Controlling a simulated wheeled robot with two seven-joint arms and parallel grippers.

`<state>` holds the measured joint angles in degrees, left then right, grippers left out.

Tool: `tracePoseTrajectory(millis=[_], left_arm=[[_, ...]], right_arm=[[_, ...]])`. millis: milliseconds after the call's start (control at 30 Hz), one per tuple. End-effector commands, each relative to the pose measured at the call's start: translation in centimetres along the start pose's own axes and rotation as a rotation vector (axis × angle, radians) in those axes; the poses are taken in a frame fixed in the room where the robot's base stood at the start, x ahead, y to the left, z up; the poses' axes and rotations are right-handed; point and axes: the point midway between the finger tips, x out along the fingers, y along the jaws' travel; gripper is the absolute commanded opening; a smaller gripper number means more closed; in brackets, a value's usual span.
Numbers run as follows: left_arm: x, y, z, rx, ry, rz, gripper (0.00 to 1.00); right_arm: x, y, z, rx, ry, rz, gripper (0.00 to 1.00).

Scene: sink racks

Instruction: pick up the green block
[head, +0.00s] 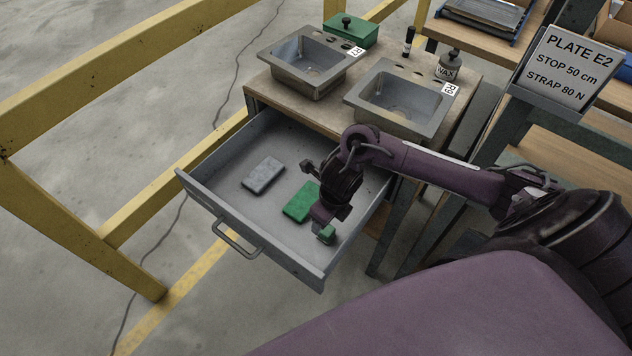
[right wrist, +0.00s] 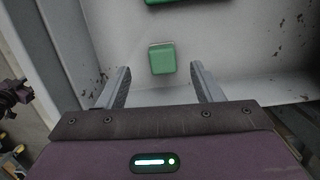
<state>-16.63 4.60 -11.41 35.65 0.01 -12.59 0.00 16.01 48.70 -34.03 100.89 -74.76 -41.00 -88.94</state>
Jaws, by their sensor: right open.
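A small green block (head: 327,235) lies on the floor of the open grey drawer (head: 215,205), near its front right corner. In the right wrist view the block (right wrist: 162,58) lies ahead of the gap between my fingers, roughly centred. My right gripper (head: 325,212) is over the drawer, close to the block and partly covering it in the head view. The right wrist view shows its two fingers (right wrist: 160,80) apart with nothing between them. A larger flat green piece (head: 300,202) lies in the drawer beside the gripper, partly hidden by it. My left gripper is not seen in the head view.
A flat grey piece (head: 263,175) lies further left in the drawer. Above stand two metal sinks (head: 310,62) (head: 400,97), a green box (head: 350,30) and a wax tin (head: 450,65). A yellow frame (head: 100,90) stands left.

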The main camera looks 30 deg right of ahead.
Motion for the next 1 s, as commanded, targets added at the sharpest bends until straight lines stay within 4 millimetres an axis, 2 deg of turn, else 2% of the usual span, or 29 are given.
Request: tracePoseTrajectory(millis=[33, 167, 400, 467, 600, 700, 833, 933, 1000], left_arm=[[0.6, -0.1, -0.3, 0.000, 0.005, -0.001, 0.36], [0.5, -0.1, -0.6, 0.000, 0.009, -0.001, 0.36], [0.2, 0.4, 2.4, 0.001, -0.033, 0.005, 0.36], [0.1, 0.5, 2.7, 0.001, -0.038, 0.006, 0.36], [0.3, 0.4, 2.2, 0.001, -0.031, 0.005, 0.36], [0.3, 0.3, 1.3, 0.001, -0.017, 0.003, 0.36], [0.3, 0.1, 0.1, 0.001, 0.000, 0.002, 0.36], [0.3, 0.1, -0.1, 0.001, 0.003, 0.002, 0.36], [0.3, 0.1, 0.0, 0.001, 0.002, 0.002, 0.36]], right_arm=[[0.5, -0.7, -0.4, -0.035, 0.018, -0.005, 0.60], [1.5, -0.9, -0.8, -0.060, 0.033, -0.003, 0.60], [4.2, -0.6, -0.9, -0.056, 0.032, -0.002, 0.60], [5.2, -0.4, -0.9, -0.055, 0.031, -0.001, 0.60], [7.2, -0.5, -1.0, -0.056, 0.029, -0.004, 0.60], [7.9, -0.5, -0.9, -0.057, 0.028, -0.005, 0.60], [8.0, -0.5, -0.9, -0.058, 0.027, -0.006, 0.60], [8.0, -0.5, -0.9, -0.058, 0.027, -0.006, 0.60], [8.0, -0.5, -0.9, -0.058, 0.027, -0.006, 0.52]])
